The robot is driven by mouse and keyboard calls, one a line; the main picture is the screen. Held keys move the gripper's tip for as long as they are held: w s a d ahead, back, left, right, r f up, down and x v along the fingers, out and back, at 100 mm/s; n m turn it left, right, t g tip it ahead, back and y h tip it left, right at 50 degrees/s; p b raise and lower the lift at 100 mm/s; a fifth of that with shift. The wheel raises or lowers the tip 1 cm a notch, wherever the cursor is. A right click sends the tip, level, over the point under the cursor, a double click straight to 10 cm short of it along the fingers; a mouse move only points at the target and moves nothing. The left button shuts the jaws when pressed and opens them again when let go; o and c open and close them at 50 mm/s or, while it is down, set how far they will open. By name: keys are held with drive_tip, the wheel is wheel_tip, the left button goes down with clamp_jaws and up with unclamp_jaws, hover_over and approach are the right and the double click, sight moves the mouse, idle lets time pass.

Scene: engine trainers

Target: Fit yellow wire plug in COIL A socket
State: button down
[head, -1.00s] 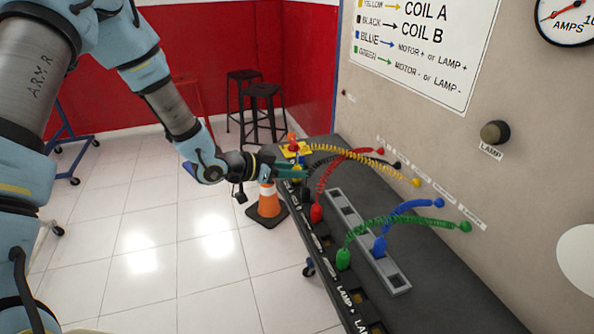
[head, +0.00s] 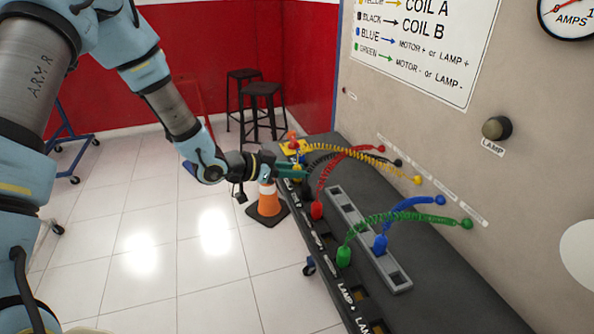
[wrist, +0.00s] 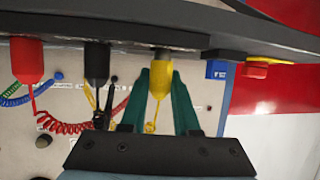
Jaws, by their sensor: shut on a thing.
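My gripper (head: 291,170) is at the far end of the dark bench (head: 450,292). In the wrist view my gripper (wrist: 160,82) has its green fingers closed on the yellow plug (wrist: 160,76). The plug lines up with the bench edge, its dark tip end at or very near the bench; I cannot tell if it is seated. In the head view the fingers mostly hide the plug; its coiled yellow wire (head: 345,146) runs to a yellow jack on the panel. The COIL A label and socket cannot be made out.
A black plug (wrist: 96,62) and a red plug (wrist: 27,58) stand beside the yellow one. Green (head: 344,256) and blue (head: 380,243) plugs stand nearer. A yellow-based red knob (head: 293,146) is at the bench's far end. An orange cone (head: 267,200) is on the floor.

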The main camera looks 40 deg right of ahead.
drive_tip(key=shift+f+b, duration=0.35)
drive_tip(key=shift+f, duration=0.1)
drive_tip(key=c, duration=0.9)
unclamp_jaws()
drive_tip(key=p+v, duration=0.1)
drive_tip(key=v, duration=0.1)
drive_tip(key=r+p+v, duration=0.1)
drive_tip(key=v, duration=0.2)
drive_tip(key=shift+d, duration=0.25)
drive_tip(key=shift+p, duration=0.35)
wheel_tip(320, 180, up, 5)
drive_tip(key=p, duration=0.3)
drive_tip(key=shift+p, duration=0.3)
